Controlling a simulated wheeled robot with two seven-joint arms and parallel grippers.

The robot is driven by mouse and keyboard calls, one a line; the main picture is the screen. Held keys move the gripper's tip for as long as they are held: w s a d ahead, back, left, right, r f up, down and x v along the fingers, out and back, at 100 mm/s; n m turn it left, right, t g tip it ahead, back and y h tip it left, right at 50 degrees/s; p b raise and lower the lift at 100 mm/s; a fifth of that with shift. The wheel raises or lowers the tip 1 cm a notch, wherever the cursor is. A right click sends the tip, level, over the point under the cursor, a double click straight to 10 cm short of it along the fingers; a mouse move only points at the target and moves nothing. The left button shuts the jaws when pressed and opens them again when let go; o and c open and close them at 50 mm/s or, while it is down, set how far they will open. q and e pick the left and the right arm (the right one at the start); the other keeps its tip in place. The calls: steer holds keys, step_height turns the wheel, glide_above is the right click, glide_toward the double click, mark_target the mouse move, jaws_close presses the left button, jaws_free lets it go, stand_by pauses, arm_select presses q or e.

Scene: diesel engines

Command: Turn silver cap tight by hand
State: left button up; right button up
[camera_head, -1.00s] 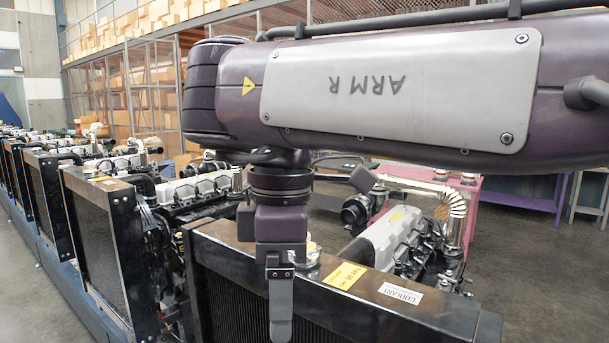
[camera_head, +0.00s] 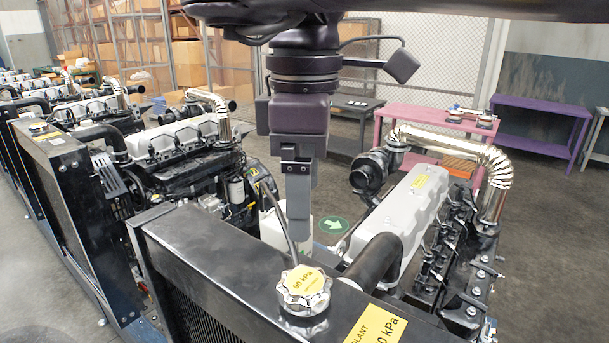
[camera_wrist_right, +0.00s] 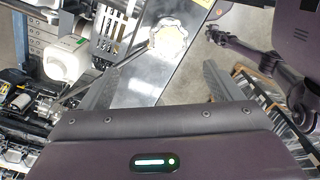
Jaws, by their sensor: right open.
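The silver cap (camera_head: 304,290) has a scalloped rim and a yellow "90 kPa" label. It sits on the black radiator's top in the head view. In the right wrist view the cap (camera_wrist_right: 170,40) lies ahead of the fingertips, above the middle of the gap. My right gripper (camera_head: 298,238) points down, just behind and above the cap, apart from it. In its wrist view the right gripper (camera_wrist_right: 155,78) has its fingers spread with nothing between them. A dark purple arm, seemingly my left one, shows at the wrist view's right; its jaws are too small to read.
A black radiator (camera_head: 200,240) carries the cap. A dark hose (camera_head: 375,262) and engine with a light cover (camera_head: 405,215) stand to its right. A white tank (camera_head: 275,228) is close behind the gripper. More engines line the left. A pink table (camera_head: 430,118) stands behind.

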mark_target(304, 281)
steer(key=s+f, duration=0.2)
steer(key=shift+s+f, duration=0.25)
steer(key=shift+s, duration=0.1)
steer(key=shift+w+f, duration=0.7)
steer(key=shift+f, duration=0.35)
step_height(304, 281, down, 2)
steer(key=shift+s+f, duration=0.1)
steer(key=shift+f, duration=0.1)
steer(key=shift+s+f, duration=0.15)
steer(key=shift+f, duration=1.1)
steer(key=shift+w+f, duration=0.15)
steer(key=shift+w, duration=0.05)
arm_select(q)
steer(key=s, duration=0.3)
steer(key=shift+s, duration=0.1)
arm_select(e)
steer(key=shift+f, duration=0.1)
arm_select(q)
steer(key=shift+w, duration=0.2)
arm_select(e)
steer(key=shift+s, duration=0.15)
